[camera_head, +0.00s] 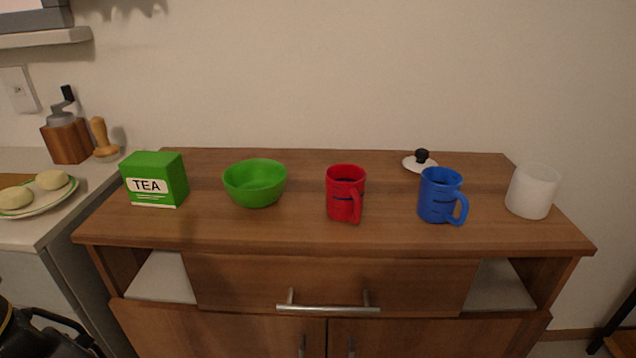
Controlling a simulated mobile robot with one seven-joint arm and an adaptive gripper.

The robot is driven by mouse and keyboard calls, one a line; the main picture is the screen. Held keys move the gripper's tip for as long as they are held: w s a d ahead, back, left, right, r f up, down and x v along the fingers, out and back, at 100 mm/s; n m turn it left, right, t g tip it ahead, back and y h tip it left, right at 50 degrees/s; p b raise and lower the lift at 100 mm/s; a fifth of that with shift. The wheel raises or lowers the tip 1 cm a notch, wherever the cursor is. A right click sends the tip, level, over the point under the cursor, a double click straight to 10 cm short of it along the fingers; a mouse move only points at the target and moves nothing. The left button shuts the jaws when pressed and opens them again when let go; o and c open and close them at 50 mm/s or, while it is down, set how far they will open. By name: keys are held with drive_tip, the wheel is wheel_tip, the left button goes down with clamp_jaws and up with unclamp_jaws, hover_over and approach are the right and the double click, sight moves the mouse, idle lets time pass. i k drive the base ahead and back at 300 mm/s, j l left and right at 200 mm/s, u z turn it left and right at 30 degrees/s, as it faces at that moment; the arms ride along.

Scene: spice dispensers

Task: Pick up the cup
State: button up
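Three cup-like vessels stand upright on the wooden cabinet (300,235). A red mug (344,196), its handle toward the front, is near the middle. A blue mug (437,197), its handle to the front right, is right of it. A plain white cup (532,192) with no visible handle stands at the right end. Which one the task means cannot be told. A black part at the bottom left corner (50,332) looks like part of my gripper, cut off by the frame. It is well away from the cups, and its fingertips are not clear.
A green tea box (154,181) and a green bowl (254,184) stand left of the red mug. A white lid with a black knob (420,162) lies behind the blue mug. A counter at left holds a plate (36,203) and a grinder (67,138). A drawer handle (328,308) sticks out in front.

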sight(440, 187)
drive_tip(key=l+u, duration=0.2)
drive_tip(key=u, duration=0.2)
drive_tip(key=l+u, duration=0.2)
drive_tip(key=u, duration=0.2)
drive_tip(key=l+u, duration=0.25)
drive_tip(key=u, duration=0.2)
drive_tip(key=k+l+u, duration=0.15)
drive_tip(key=l, duration=0.2)
drive_tip(key=k+l+u, duration=0.15)
drive_tip(key=l, duration=0.25)
drive_tip(key=k+l+u, duration=0.15)
drive_tip(key=l, duration=0.2)
drive_tip(key=k+l, duration=0.1)
drive_tip(key=l, duration=0.2)
drive_tip(key=k+l, duration=0.25)
drive_tip(key=l, duration=0.3)
